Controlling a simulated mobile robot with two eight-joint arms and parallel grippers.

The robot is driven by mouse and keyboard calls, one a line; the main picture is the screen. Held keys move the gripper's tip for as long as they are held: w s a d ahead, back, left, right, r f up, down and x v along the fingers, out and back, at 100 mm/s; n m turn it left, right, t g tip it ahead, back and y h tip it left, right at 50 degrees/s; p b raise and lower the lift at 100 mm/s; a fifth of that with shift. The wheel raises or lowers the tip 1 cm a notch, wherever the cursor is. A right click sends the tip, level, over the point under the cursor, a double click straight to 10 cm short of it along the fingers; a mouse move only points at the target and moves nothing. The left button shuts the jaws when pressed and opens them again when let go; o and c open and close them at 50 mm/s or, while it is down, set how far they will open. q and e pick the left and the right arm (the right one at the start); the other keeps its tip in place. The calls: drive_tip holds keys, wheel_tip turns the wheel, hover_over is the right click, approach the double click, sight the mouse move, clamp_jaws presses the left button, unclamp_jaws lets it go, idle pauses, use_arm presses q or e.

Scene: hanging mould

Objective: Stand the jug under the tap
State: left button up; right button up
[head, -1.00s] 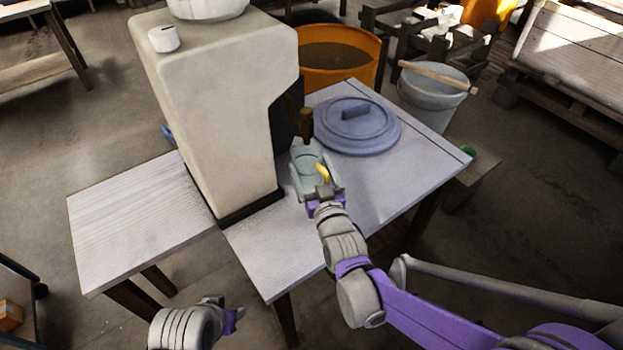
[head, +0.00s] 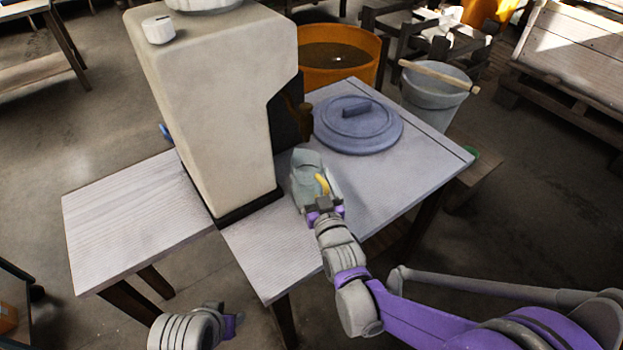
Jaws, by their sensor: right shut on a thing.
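The jug (head: 306,168) is grey-green with a yellow handle (head: 322,184). It is just right of the beige dispenser's lower front, over the table. I cannot tell if its base touches the table. My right gripper (head: 322,201) is shut on the jug at its handle side. A curved brown part, which looks like the tap (head: 302,118), sits on the dark front of the beige dispenser (head: 210,110). In the picture it is just above the jug; how they line up in depth is unclear. My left gripper (head: 233,322) is low in the picture, away from the jug; its jaws are unclear.
A round blue-grey lid (head: 357,127) lies on the table (head: 400,190) behind and right of the jug. An orange tub (head: 345,68) and a grey bucket (head: 436,95) stand beyond the table. The tabletop right of the jug is clear.

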drive_tip(key=o, duration=1.1)
drive_tip(key=shift+r, duration=0.1)
